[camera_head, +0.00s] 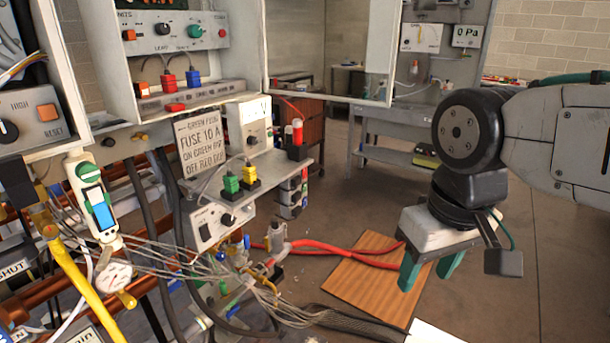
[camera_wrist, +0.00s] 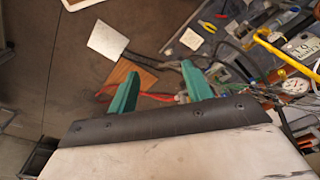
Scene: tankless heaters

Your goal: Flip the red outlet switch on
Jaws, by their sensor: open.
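My gripper (camera_head: 429,272) hangs at the right of the head view with its two green fingers apart, empty and pointing down. It also shows in the wrist view (camera_wrist: 160,70), above the floor and touching nothing. A stack of small outlet-like boxes (camera_head: 291,195) with red parts hangs under that shelf. I cannot tell which is the outlet switch, or its position.
A sign (camera_head: 203,142) mentions a fuse and green and red. Loose grey cables (camera_head: 210,268) and a yellow pipe (camera_head: 85,285) crowd the left. A red hose (camera_head: 340,250) crosses a wooden board (camera_head: 362,280) on the floor. Floor right of the bench is mostly clear.

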